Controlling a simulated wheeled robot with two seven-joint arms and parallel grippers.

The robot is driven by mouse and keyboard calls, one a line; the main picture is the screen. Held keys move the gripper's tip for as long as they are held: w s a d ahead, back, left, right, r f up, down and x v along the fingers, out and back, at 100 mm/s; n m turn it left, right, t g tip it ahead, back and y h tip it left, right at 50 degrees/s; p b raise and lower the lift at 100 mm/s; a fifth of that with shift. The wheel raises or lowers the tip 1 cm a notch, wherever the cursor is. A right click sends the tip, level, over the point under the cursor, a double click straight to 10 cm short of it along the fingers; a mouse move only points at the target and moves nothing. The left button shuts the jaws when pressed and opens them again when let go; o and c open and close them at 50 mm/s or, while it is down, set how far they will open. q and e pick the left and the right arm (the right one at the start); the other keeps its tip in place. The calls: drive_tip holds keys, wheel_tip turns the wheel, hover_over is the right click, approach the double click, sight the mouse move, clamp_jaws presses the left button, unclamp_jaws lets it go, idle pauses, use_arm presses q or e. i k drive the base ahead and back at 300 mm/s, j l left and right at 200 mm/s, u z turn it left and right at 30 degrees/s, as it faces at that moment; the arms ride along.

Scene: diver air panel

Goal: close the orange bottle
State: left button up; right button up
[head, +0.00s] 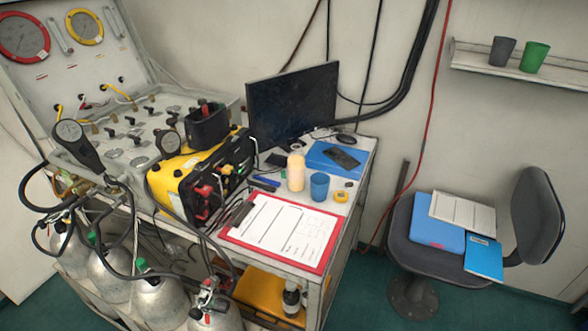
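A pale orange bottle (295,173) stands upright on the desk (340,224), behind the red clipboard and to the left of a blue cup (319,186). Its upper part looks cream coloured; I cannot tell whether a cap is on it. A small greenish round piece (348,184) lies to the right of the cup, too small to identify. Neither of my grippers is in the head view.
A red clipboard (231,236) with paper lies at the desk's front. A yellow-black unit (193,180) and the gauge panel (120,120) stand left. A monitor (292,103) stands behind. A small yellow device (340,196) lies near the right edge. A chair (425,240) stands right.

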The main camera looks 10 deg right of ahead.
sight(296, 158)
drive_tip(key=i+l+u, duration=0.15)
drive_tip(key=l, duration=0.55)
drive_tip(key=i+l+u, duration=0.15)
drive_tip(key=l, duration=0.6)
drive_tip(key=l+u, duration=0.1)
drive_tip(key=l, duration=0.6)
